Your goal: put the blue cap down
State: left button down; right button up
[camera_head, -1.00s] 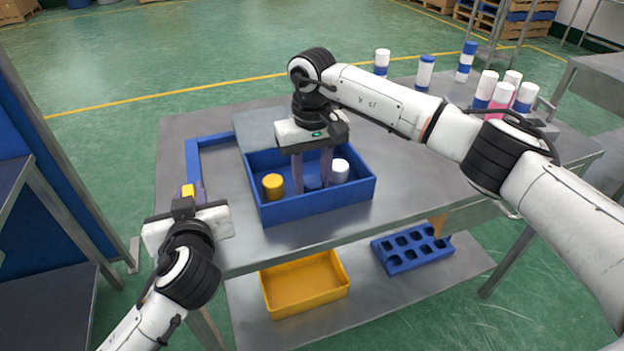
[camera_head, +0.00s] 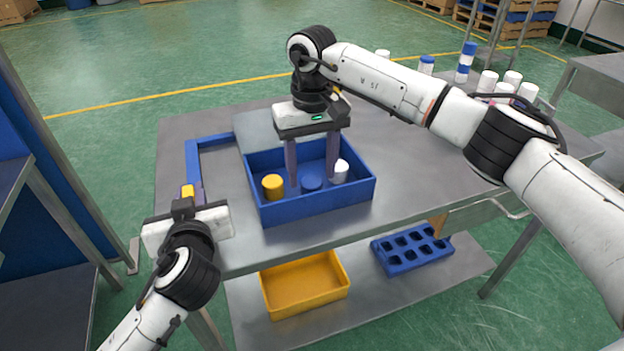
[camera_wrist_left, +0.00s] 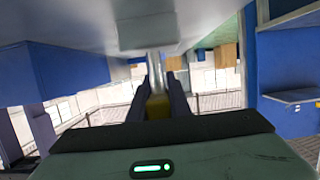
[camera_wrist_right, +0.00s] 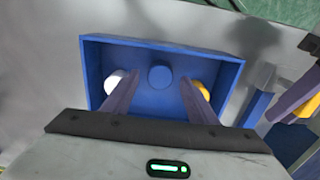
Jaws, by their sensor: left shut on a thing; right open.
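The blue cap (camera_head: 311,181) rests on the floor of the blue bin, between a yellow cap (camera_head: 272,187) and a white cap (camera_head: 340,171). It also shows in the right wrist view (camera_wrist_right: 160,77). My right gripper (camera_head: 312,176) is open over the bin, its fingers on either side of the blue cap and apart from it. My left gripper (camera_head: 192,193) is shut on a yellow thing (camera_head: 187,191) at the table's left edge. The yellow thing is also between the fingers in the left wrist view (camera_wrist_left: 157,104).
The blue bin (camera_head: 318,208) stands on the grey table (camera_head: 420,170). A blue frame (camera_head: 192,160) lies left of it. Several cans (camera_head: 489,82) stand at the back right. Below are a yellow tray (camera_head: 304,285) and a blue holder with pockets (camera_head: 411,250).

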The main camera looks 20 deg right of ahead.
aim_at(311, 182)
pick_arm(q)
jog(key=shift+s+f, duration=0.1)
jog(key=shift+f, duration=0.45)
pick_arm(e)
notch_tip(311, 182, up, 9)
jog(key=shift+f, duration=0.2)
pick_arm(q)
jog(key=c, duration=1.6)
grip_release()
jog(key=shift+c, duration=0.2)
jog(key=shift+o, duration=0.4)
jog(key=shift+r, duration=0.3)
jog(key=v, duration=1.2)
